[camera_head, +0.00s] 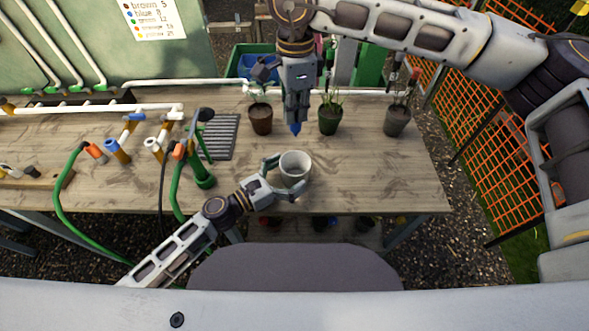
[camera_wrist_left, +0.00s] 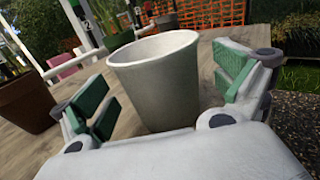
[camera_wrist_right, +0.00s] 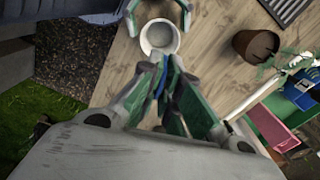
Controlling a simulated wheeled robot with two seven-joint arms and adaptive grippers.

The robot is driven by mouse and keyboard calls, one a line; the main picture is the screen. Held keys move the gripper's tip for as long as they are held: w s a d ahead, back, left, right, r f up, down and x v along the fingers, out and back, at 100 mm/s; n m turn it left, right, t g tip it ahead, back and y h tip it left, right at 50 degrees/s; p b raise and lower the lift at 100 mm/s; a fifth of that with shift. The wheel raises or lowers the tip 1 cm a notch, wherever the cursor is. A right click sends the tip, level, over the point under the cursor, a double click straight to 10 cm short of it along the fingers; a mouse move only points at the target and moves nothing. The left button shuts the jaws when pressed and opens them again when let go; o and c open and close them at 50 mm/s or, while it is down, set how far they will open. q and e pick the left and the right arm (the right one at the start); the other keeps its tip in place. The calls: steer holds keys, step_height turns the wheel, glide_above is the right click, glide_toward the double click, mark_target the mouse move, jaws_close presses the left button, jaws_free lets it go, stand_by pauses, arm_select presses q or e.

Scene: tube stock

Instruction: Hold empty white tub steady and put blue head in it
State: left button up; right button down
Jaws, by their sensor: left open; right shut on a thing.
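The empty white tub (camera_head: 295,168) stands upright near the front edge of the wooden table. My left gripper (camera_head: 284,184) is open with one finger on each side of it; in the left wrist view the tub (camera_wrist_left: 155,85) sits between the green finger pads, with gaps visible. My right gripper (camera_head: 296,122) points down above the table, just behind the tub. It is shut on the blue head (camera_head: 296,128), whose tip shows below the fingers. In the right wrist view the blue head (camera_wrist_right: 161,78) is a thin strip between the pads, mostly hidden, and the tub (camera_wrist_right: 160,38) lies beyond.
Several plant pots stand along the back, including a brown pot (camera_head: 260,119), a green pot (camera_head: 329,119) and a grey pot (camera_head: 397,120). A grey ridged mat (camera_head: 219,137) and green hose parts (camera_head: 204,181) lie left. The table right of the tub is clear.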

arm_select(q)
steer(key=shift+x, duration=0.95)
steer(key=shift+c, duration=0.4)
steer(key=c, duration=1)
steer(key=shift+c, duration=0.2)
arm_select(e)
steer(key=shift+f, duration=0.1)
step_height(320, 180, down, 13)
steer(key=shift+r, duration=0.2)
stand_by(1.0)
